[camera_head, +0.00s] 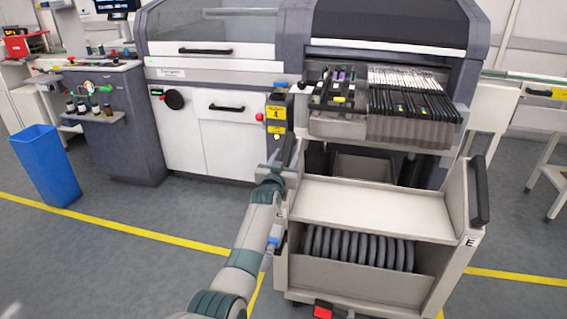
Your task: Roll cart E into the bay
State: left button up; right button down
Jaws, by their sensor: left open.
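Cart E (370,285), a cream feeder trolley with an "E" label on its right post, stands in front of the machine. It has a flat top shelf, several grey reels in its lower bin and a dark handle (481,190) on its right post. The bay (365,165) is the dark opening under the machine's feeder bank, just behind the cart. My left gripper (271,163) is open beside the upper part of the cart's left post. I cannot tell whether it touches the cart. My arm hides part of the cart's left edge. My right gripper is not in view.
The feeder bank (415,105) overhangs the bay. A yellow "4" sign (275,113) is on the machine left of the bay. A blue bin (47,165) stands far left. Yellow floor lines run on both sides of the cart.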

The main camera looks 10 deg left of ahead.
pick_arm(q)
jog(key=shift+s, duration=1.1)
jog(key=s+p, duration=0.1)
jog(key=s, duration=1.4)
jog(key=shift+a, duration=0.3)
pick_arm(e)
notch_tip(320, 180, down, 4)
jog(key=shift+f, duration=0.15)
pick_arm(q)
jog(key=shift+s+p, duration=0.2)
jog(key=shift+p, duration=0.1)
